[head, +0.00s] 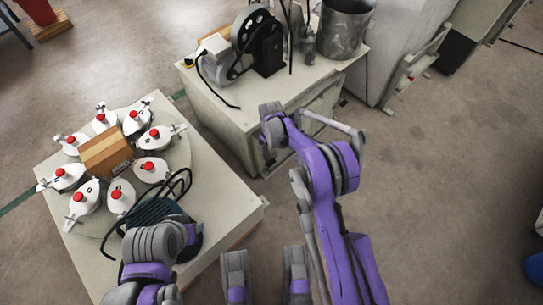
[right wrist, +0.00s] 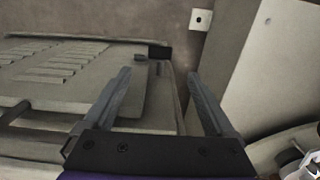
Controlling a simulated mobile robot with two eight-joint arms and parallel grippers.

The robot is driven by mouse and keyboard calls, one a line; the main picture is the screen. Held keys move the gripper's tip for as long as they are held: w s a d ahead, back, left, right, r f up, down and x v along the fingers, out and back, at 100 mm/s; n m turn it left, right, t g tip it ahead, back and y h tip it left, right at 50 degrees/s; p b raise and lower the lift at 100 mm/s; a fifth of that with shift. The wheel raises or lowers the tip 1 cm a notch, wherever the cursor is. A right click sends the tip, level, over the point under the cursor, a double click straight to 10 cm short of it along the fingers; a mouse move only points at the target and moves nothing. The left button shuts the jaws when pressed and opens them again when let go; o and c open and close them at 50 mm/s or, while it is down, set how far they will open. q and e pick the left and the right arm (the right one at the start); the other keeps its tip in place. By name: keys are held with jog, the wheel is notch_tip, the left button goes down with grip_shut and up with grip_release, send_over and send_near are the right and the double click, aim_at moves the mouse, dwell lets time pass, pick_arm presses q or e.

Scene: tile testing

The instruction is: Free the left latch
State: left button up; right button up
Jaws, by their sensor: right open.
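The pale cabinet (head: 235,115) stands at the top middle of the head view, and my right arm reaches to its front. In the right wrist view, a grey louvred panel (right wrist: 60,65) fills the left. A small dark block (right wrist: 160,52) with a grey tab beside it sits at the panel's far corner; it may be the left latch, but I cannot tell. My right gripper (right wrist: 159,74) is open and empty, its fingertips short of the block in the picture. My left arm shows at the lower left of the head view, its gripper out of sight.
A low pale table (head: 215,195) on the left holds a round fixture with several red-knobbed clamps around a wooden block (head: 105,152), plus black cable. A motor (head: 218,62) and a metal pot (head: 343,28) stand on the cabinet. The floor (head: 440,180) at right is mostly clear.

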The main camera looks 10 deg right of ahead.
aim_at(271, 163)
notch_tip(271, 163, down, 10)
jog(key=shift+f+b, duration=0.15)
jog(key=shift+b, duration=1.1)
jog(key=shift+c, duration=0.2)
jog(key=c, duration=1.3)
jog(key=shift+s, duration=0.1)
jog(key=shift+c, duration=0.2)
jog(key=shift+a, duration=0.1)
jog(key=shift+s+a+t+h, duration=0.2)
jog(key=shift+a+t+h, duration=0.1)
jog(key=shift+t+h, duration=0.65)
jog(key=shift+s+a+f+t+h, duration=0.15)
jog(key=shift+t+h, duration=0.35)
jog(key=shift+h, duration=0.4)
jog(key=shift+s+a+r+t+h, duration=0.15)
jog(key=shift+t+h, duration=0.3)
jog(key=shift+h, duration=0.4)
jog(key=shift+f, duration=0.1)
jog(key=o, duration=1.4)
